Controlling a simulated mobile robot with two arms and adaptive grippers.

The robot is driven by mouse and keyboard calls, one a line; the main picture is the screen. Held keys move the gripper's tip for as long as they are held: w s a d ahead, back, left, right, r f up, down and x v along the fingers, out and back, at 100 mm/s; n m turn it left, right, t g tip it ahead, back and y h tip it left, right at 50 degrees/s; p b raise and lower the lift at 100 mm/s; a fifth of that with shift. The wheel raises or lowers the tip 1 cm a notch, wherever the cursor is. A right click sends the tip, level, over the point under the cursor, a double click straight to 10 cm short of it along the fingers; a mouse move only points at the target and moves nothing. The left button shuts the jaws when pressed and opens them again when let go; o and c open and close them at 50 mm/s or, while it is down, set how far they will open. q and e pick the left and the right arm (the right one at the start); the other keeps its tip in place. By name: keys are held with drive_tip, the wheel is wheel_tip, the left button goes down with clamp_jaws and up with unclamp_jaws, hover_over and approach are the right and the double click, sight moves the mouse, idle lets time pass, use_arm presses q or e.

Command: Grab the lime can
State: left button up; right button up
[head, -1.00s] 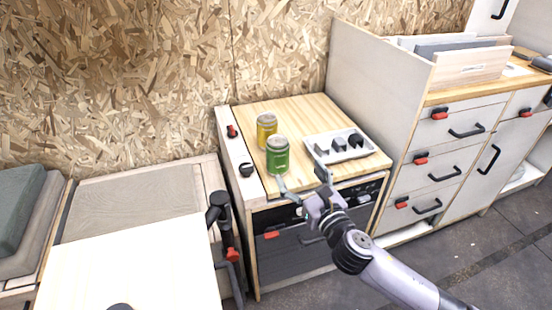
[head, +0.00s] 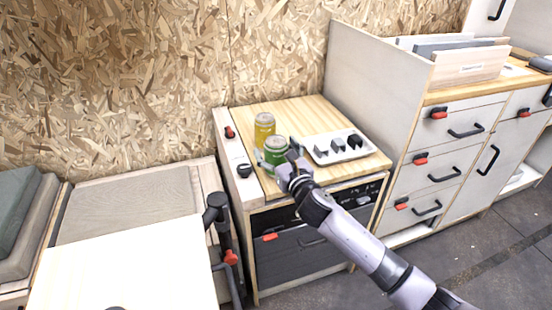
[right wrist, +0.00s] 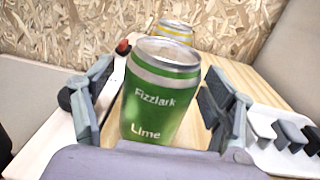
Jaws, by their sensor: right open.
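The green lime can (head: 275,148) stands upright on the wooden top of the low cabinet. In the right wrist view the can (right wrist: 156,100) shows its "Fizzlark Lime" label. My right gripper (head: 277,160) is at the can, and its near parts hide the can's lower portion in the head view. In the right wrist view the open fingers of my right gripper (right wrist: 152,108) stand on either side of the can, with gaps visible on both sides. My left gripper is not in view.
A yellow can (head: 264,128) stands just behind the lime can; it also shows in the right wrist view (right wrist: 176,32). A white tray (head: 318,155) with dark pieces lies to the right. A chipboard wall (head: 150,80) rises behind.

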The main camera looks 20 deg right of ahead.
drive_tip(key=shift+r, duration=0.1)
drive_tip(key=c, duration=1.6)
